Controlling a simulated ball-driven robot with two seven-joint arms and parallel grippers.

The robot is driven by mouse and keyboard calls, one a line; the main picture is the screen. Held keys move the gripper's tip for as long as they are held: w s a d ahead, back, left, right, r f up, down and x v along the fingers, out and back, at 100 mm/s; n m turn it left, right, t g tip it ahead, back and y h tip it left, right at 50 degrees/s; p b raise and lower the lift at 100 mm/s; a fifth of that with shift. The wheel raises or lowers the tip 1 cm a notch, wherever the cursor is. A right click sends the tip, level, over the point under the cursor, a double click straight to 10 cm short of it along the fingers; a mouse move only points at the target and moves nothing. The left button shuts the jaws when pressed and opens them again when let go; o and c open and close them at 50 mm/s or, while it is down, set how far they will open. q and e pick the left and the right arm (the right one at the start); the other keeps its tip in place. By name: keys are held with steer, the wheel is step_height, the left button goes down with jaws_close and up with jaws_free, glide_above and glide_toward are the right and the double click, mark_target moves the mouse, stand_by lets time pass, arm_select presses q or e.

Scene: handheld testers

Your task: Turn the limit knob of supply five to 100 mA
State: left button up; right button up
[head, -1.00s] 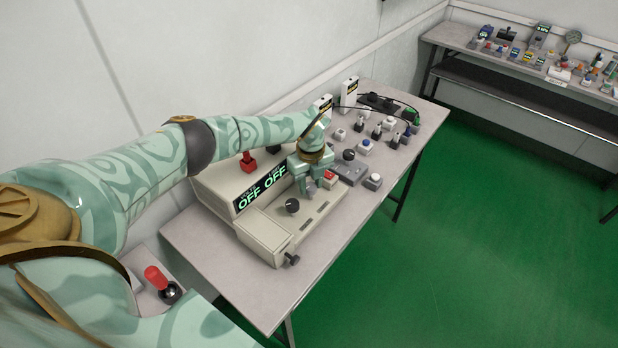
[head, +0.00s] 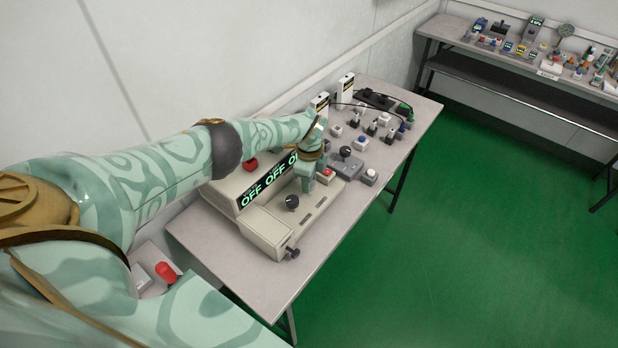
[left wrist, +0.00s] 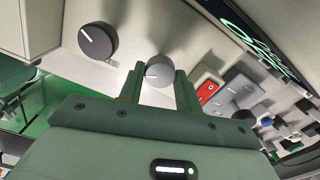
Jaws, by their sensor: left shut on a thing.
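A beige supply box (head: 268,238) stands on the near part of the bench. Its dark display (head: 266,186) shows green OFF readings, partly hidden by my arm. A black knob with a white pointer line (head: 292,202) sits on its sloped front; it also shows in the left wrist view (left wrist: 97,40). My left gripper (head: 308,186) points down at the panel, just beyond the black knob. In the left wrist view its fingers (left wrist: 160,80) are shut around a grey knob (left wrist: 158,70). That knob is hidden in the head view. I cannot read any scale or supply number.
A red-topped lever (head: 167,273) is near my arm at left. Another bench (head: 490,50) with testers is at the far right.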

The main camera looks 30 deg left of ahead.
arm_select(q)
steer(key=shift+w+a+r, duration=0.1)
stand_by(0.4)
steer(key=o, duration=1)
step_height(320, 180, up, 16)
steer(key=p, duration=0.7)
